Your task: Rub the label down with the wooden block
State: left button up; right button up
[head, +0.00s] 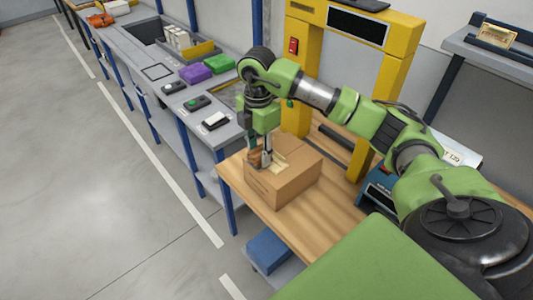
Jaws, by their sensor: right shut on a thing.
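A brown cardboard box (292,184) stands on a wooden table. A pale label (279,164) lies on its top, partly hidden behind my gripper. My right gripper (261,158) reaches down from above to the box top, at the label's left part. It is shut on a small brown wooden block (254,155), which is partly hidden by the fingers. The block is at or just above the box top; I cannot tell whether it touches the label. My left gripper is not in view.
The wooden table (325,217) has bare room right of the box. A yellow frame (299,72) stands behind it. A grey bench (190,100) at the left carries a purple pack (195,73), a green pack (220,64) and small devices. A blue bin (267,250) sits below the table.

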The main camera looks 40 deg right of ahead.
jog(key=shift+w+a, duration=0.35)
jog(key=shift+w, duration=0.15)
jog(key=shift+d+r+p, duration=0.1)
jog(key=shift+r+p, duration=2.1)
jog(key=shift+r, duration=0.75)
jog(key=shift+r+p, duration=1.1)
jog(key=shift+r, duration=0.45)
jog(key=shift+f, duration=0.1)
